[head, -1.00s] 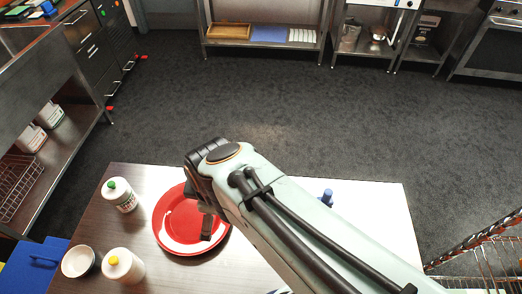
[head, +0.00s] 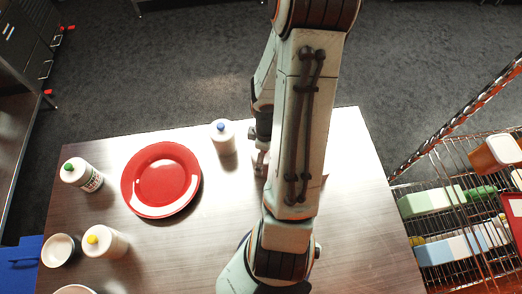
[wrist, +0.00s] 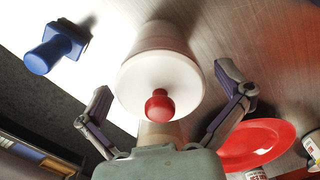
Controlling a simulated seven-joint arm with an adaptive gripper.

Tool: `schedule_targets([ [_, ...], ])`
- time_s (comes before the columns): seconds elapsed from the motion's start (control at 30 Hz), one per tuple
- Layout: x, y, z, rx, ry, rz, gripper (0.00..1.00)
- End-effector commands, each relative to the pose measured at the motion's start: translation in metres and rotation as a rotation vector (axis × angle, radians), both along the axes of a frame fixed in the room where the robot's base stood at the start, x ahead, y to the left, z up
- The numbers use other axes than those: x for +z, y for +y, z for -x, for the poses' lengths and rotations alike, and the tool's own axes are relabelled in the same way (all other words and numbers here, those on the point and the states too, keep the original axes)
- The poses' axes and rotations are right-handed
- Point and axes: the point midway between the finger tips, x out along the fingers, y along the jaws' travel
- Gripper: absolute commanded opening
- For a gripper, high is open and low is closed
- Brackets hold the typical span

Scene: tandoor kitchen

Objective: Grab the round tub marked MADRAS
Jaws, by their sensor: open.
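In the wrist view, a round white tub-like container (wrist: 160,62) with a red knob (wrist: 159,105) is between the fingers of my gripper (wrist: 163,80). One finger is on each side, with visible gaps, and the gripper is open and empty. No lettering shows on this container, so I cannot read whether it says MADRAS. In the head view my arm hides most of this spot.
A red plate (head: 161,180) is left of my arm. White containers with a blue (head: 223,138), green (head: 82,175) and yellow (head: 105,242) cap stand around it. A blue-handled object (wrist: 53,48) is near the gripper. A wire cart (head: 455,200) is at right.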

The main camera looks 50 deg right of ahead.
Motion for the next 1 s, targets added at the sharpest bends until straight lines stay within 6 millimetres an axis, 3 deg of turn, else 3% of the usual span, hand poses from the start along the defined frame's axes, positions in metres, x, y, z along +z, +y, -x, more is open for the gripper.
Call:
schedule_targets([
  [0.2, -0.022, 0.000, 0.000, 0.000, 0.000, -0.001, 1.00],
  [0.5, -0.026, 0.000, 0.000, 0.000, 0.000, 0.001, 1.00],
  [0.53, -0.026, 0.000, 0.000, 0.000, 0.000, 0.001, 0.97],
  [0.7, -0.026, 0.000, 0.000, 0.001, 0.000, 0.001, 0.44],
  [0.73, -0.026, 0.000, 0.000, 0.000, 0.000, 0.001, 0.38],
  [1.0, -0.025, 0.000, 0.000, 0.001, -0.001, 0.002, 0.38],
])
